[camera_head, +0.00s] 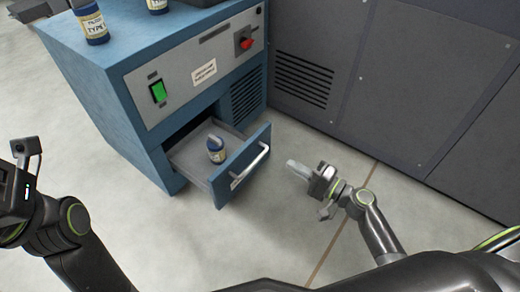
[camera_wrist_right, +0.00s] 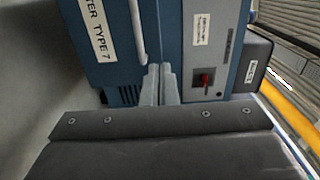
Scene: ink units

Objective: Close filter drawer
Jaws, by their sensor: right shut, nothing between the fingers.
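The filter drawer (camera_head: 236,177) stands pulled out of the blue cabinet (camera_head: 130,110), with a light handle (camera_head: 250,166) across its front.
The cabinet's front panel has a green switch (camera_head: 158,91) and a red knob (camera_head: 246,43). A filter bottle (camera_head: 92,25) stands on top, with another partly cut off. A large grey cabinet wall (camera_head: 400,90) is behind at right. The floor (camera_head: 190,245) before the drawer is clear.

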